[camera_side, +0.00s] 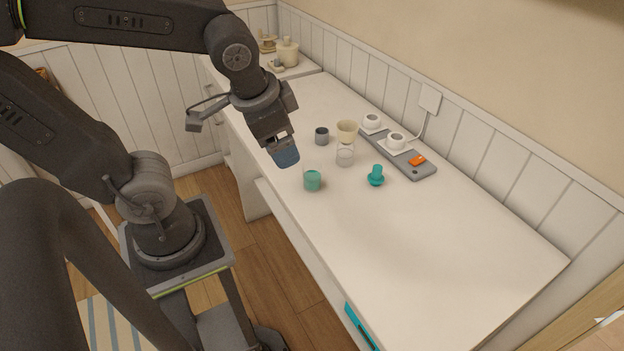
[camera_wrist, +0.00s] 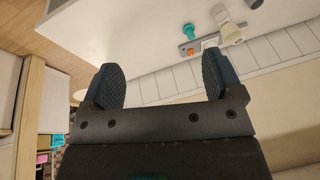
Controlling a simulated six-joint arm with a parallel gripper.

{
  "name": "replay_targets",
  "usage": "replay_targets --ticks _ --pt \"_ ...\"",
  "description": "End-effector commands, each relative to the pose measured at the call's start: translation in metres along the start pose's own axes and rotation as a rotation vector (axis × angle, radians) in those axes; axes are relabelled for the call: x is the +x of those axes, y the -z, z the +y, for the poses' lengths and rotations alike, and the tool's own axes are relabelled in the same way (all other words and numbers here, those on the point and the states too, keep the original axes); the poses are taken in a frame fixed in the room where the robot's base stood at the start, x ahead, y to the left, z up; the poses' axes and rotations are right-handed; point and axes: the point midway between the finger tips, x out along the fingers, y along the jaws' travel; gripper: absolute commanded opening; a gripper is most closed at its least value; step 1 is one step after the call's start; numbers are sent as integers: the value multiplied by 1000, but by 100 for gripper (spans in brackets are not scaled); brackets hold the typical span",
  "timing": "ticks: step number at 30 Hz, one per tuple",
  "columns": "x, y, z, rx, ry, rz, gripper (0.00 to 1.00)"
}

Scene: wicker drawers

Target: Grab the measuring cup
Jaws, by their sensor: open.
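A clear cup with a green-teal tint (camera_side: 312,180) stands upright near the front edge of the white counter in the side view; it looks like the measuring cup, though I see no markings. A second clear vessel (camera_side: 345,157) stands behind it to the right with a cream cone-shaped piece (camera_side: 347,131) on top. My gripper (camera_side: 287,158) hangs above the counter's front edge, up and left of the tinted cup, and apart from it. In the wrist view its two dark blue fingers (camera_wrist: 161,80) are spread with nothing between them. The tinted cup is not clear in the wrist view.
A small grey cup (camera_side: 321,136) stands close behind. A teal knobbed tool (camera_side: 376,176) stands to the right, also in the wrist view (camera_wrist: 188,31). The counter's right part is clear.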

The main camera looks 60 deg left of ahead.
Motion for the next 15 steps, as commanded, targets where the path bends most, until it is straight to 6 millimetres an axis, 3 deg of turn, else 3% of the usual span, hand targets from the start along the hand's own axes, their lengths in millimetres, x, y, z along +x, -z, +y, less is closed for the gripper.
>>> replay_targets --ticks 15 --pt "132 7 -24 872 360 -582 86"
